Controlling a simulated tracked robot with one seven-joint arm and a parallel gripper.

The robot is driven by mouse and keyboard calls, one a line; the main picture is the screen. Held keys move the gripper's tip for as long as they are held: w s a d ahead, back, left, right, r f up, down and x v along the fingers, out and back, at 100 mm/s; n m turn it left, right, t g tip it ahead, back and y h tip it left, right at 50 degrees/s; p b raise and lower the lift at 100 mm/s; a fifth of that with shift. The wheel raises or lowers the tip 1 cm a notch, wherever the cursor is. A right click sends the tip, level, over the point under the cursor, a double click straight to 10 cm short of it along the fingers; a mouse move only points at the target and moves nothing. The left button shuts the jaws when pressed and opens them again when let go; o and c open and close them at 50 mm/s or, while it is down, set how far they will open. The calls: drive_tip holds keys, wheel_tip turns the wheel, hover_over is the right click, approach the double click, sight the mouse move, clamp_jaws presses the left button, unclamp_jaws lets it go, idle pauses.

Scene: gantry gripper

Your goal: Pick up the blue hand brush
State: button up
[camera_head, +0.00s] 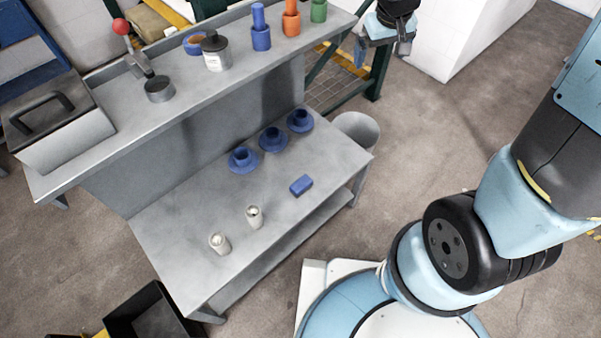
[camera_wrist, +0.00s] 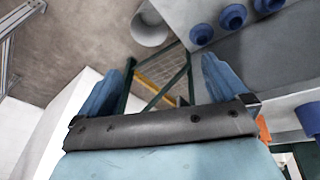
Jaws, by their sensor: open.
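The only thing in sight that could be the blue hand brush (camera_head: 301,185) is a small blue block. It lies flat on the lower grey bench top, near its right front edge, in the head view. Its bristles cannot be made out, and I do not see it in the wrist view. My gripper (camera_head: 382,56) is at the top of the head view, beyond the bench's right end and well away from the block. Its two blue fingers are spread and empty, as the wrist view (camera_wrist: 160,78) also shows.
Three blue round pieces (camera_head: 273,139) stand behind the block on the lower bench (camera_head: 190,222). Two small pale jars (camera_head: 254,217) stand to its left. A raised shelf (camera_head: 120,135) carries bottles and a grey box. A light bin (camera_head: 357,131) stands beside the bench's right end.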

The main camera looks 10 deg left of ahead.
drive_tip(key=w+a+f+n, duration=0.1)
drive_tip(key=a+f, duration=0.4)
drive_tip(key=f, duration=0.3)
drive_tip(key=n+g, duration=0.3)
drive_tip(key=n, duration=0.2)
hover_over(301, 183)
wheel_tip(301, 183, down, 29)
drive_tip(key=f, duration=0.7)
drive_tip(key=shift+s+d, duration=0.25)
drive_tip(key=shift+d, duration=0.05)
drive_tip(key=shift+w+a+f, duration=0.15)
drive_tip(key=shift+f, duration=1.3)
drive_tip(key=shift+w+a+f, duration=0.1)
drive_tip(key=shift+f, duration=1.3)
drive_tip(key=c, duration=0.7)
